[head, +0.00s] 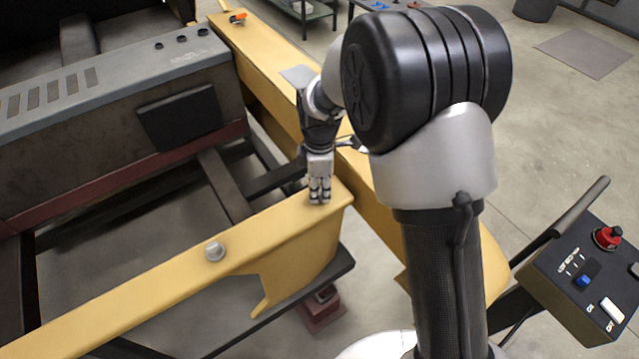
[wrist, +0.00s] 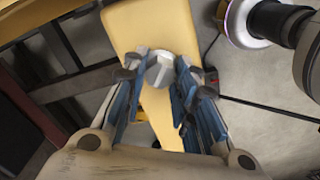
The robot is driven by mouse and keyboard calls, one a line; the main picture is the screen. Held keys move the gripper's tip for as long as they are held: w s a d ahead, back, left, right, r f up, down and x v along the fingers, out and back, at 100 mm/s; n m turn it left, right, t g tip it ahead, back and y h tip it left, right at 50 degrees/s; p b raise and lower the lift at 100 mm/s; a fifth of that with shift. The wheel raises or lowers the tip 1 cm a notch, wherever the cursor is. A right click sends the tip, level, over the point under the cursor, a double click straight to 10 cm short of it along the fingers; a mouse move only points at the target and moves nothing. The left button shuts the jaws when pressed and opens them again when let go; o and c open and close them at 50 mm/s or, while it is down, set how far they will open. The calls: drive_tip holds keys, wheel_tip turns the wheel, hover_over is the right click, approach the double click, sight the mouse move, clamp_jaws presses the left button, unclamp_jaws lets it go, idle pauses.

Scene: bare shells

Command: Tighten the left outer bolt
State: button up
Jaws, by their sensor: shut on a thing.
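My gripper (head: 319,192) points down at the right end of the near yellow beam (head: 120,306). In the wrist view, my gripper (wrist: 162,80) has its blue-sided fingers on both sides of a pale grey bolt head (wrist: 158,73), shut on it. This bolt is near the beam's end, and my fingers hide it in the head view. Another silver bolt (head: 215,251) stands on the same beam further left, clear of my gripper. I cannot tell from its looks how far the gripped bolt is screwed in.
A long yellow rail (head: 262,75) runs back behind my gripper. A grey machine body (head: 110,110) fills the left. A control box (head: 590,285) with a red button is at the lower right. Open floor (head: 545,140) lies to the right.

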drive_tip(key=m, duration=0.1)
drive_tip(key=m+p, duration=0.1)
drive_tip(key=m, duration=0.1)
drive_tip(key=shift+w+r+m, duration=0.15)
drive_tip(key=shift+r+m, duration=0.05)
drive_tip(key=shift+m, duration=0.1)
drive_tip(key=shift+o, duration=0.2)
drive_tip(key=m, duration=0.3)
drive_tip(key=shift+m, duration=0.3)
drive_tip(key=m+p, duration=0.1)
drive_tip(key=m, duration=0.2)
drive_tip(key=shift+w+m, duration=0.1)
drive_tip(key=shift+m, duration=0.3)
drive_tip(key=shift+c, duration=0.2)
drive_tip(key=m, duration=0.4)
drive_tip(key=shift+r, duration=0.1)
drive_tip(key=m+p, duration=0.1)
drive_tip(key=m, duration=0.5)
drive_tip(key=shift+m, duration=0.4)
drive_tip(key=m, duration=0.6)
drive_tip(key=shift+m, duration=0.4)
